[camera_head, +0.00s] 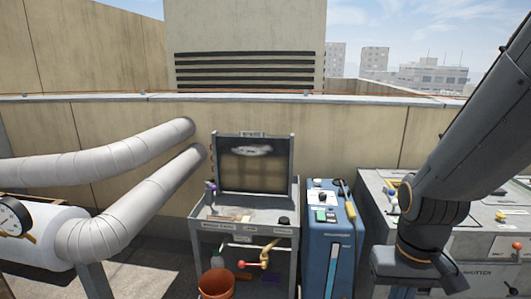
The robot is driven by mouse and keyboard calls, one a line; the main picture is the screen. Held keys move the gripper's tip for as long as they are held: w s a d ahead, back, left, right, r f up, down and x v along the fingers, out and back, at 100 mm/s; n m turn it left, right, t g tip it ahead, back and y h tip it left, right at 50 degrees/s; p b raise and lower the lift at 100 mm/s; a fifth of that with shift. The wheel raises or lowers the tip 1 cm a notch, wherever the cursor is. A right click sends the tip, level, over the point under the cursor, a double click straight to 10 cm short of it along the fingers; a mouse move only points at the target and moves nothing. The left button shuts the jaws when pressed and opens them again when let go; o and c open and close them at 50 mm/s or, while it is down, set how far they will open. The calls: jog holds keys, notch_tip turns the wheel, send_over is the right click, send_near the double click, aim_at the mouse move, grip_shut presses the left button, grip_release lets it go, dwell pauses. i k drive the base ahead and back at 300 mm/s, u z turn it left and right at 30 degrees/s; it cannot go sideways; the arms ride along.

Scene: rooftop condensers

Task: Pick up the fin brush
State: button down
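I cannot make out a fin brush for certain. On the grey work stand's top lies a small brownish item (243,217), also too small to name. A purple-topped item (211,187) stands at the stand's left edge. My dark arm fills the right side of the view, but my gripper does not show.
The grey stand (291,211) has an upright framed panel (254,166) behind it. An orange bucket (216,284) sits below. Large wrapped pipes (105,150) and a white tank with a gauge (12,217) crowd the left. A grey cabinet (376,196) stands partly behind my arm.

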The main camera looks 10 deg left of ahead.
aim_at(241, 218)
jog(key=u, duration=0.25)
jog(key=k, duration=0.3)
jog(key=u, duration=3.15)
jog(key=i, duration=0.1)
jog(key=z, duration=1.8)
jog(key=i, duration=0.95)
jog(key=z, duration=0.45)
jog(key=i, duration=0.6)
jog(key=z, duration=1.1)
jog(key=i, duration=0.5)
jog(key=z, duration=0.5)
